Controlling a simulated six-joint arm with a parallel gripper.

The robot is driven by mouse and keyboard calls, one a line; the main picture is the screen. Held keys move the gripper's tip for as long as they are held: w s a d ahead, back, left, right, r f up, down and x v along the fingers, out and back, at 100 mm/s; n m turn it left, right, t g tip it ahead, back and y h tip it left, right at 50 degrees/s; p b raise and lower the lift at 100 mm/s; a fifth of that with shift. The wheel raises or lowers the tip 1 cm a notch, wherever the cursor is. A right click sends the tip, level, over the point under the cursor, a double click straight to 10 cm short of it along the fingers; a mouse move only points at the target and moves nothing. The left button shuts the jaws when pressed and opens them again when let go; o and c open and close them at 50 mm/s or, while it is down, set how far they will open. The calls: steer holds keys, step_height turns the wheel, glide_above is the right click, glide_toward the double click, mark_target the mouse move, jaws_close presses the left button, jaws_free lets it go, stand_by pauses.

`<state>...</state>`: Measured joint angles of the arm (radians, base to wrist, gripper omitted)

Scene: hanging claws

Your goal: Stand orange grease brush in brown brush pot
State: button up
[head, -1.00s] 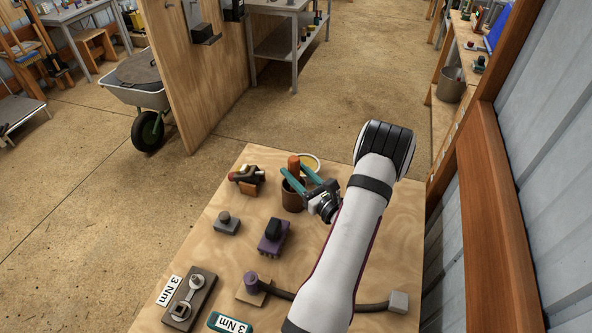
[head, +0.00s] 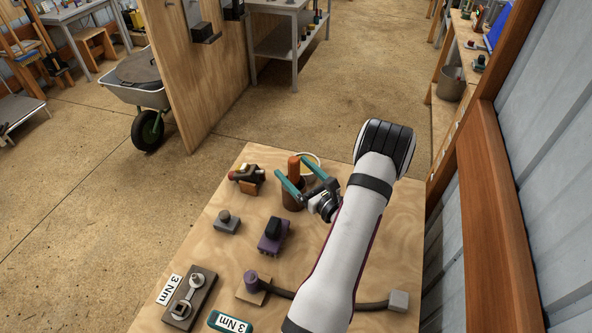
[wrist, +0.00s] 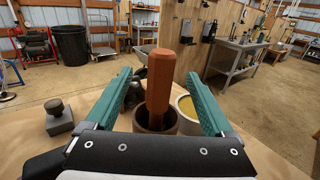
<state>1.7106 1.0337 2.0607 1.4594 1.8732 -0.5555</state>
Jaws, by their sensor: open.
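The orange grease brush (head: 294,167) stands in the brown brush pot (head: 291,199), its thick handle pointing up above the rim. In the wrist view the brush (wrist: 159,85) is nearly upright, and its lower end is hidden inside the pot (wrist: 141,121). My gripper (head: 291,172) is open, with its two teal fingers around the brush handle. In the wrist view the gripper (wrist: 158,80) shows a clear gap between each finger and the handle.
A pale tub with yellow contents (wrist: 187,106) stands just right of the pot. A grey block with a knob (head: 226,222), a purple block with a black top (head: 273,235) and a wrench board (head: 189,298) occupy the table's left and front. Bare wood lies between them.

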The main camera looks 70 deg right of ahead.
steer(key=s+a+r, duration=0.2)
steer(key=s+a, duration=0.2)
steer(key=s, duration=0.2)
steer(key=shift+s+a, duration=0.25)
steer(key=shift+a, duration=0.1)
stand_by(0.5)
